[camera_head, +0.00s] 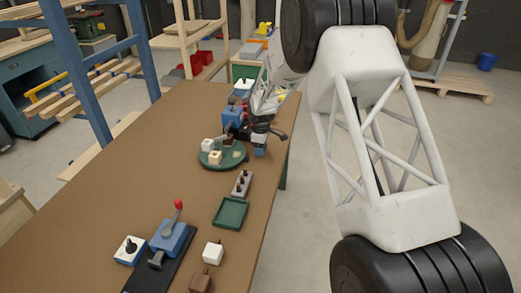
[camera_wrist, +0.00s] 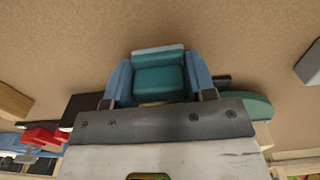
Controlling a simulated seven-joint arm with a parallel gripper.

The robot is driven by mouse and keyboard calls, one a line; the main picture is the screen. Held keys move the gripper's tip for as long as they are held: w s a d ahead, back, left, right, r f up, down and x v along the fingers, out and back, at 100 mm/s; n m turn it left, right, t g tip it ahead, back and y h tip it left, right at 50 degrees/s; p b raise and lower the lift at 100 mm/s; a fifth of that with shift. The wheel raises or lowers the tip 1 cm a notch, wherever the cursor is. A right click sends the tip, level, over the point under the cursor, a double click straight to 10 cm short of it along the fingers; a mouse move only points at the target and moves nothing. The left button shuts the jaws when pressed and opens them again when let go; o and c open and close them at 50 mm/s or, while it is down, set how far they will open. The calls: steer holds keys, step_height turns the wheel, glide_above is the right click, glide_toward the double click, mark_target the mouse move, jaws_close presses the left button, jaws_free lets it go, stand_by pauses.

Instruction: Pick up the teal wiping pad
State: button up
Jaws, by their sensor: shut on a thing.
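The teal wiping pad (camera_wrist: 158,82) sits between the two blue fingers of my gripper (camera_wrist: 160,92) in the wrist view, with a pale strip along its far edge. The gripper is shut on it. In the head view my gripper (camera_head: 260,142) is small, at the right of the round green tray (camera_head: 225,164) and near the table's right edge. The pad is hard to tell apart from the blue fingers there. I cannot tell how far the pad is above the table.
The brown table (camera_head: 150,165) holds pale blocks on the round tray, a grey block with dark pegs (camera_head: 241,183), a green rectangular tray (camera_head: 231,213), a blue fixture with a red-knobbed lever (camera_head: 172,237), a white block (camera_head: 213,252) and a brown block (camera_head: 200,283). The table's left middle is clear.

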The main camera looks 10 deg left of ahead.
steer(key=shift+r, duration=0.2)
steer(key=shift+r, duration=0.9)
steer(key=shift+s+d+r, duration=0.15)
steer(key=shift+s+r, duration=0.15)
steer(key=shift+r, duration=0.45)
steer(key=s+d, duration=0.2)
steer(key=s, duration=0.2)
steer(key=s+d+r, duration=0.1)
steer(key=s+d, duration=0.1)
steer(key=s, duration=0.3)
steer(key=s+d, duration=0.2)
steer(key=s, duration=0.2)
steer(key=shift+s+d+r, duration=0.2)
steer(key=shift+s+d, duration=0.15)
steer(key=shift+s, duration=0.05)
steer(key=o, duration=0.4)
steer(key=shift+c, duration=1.3)
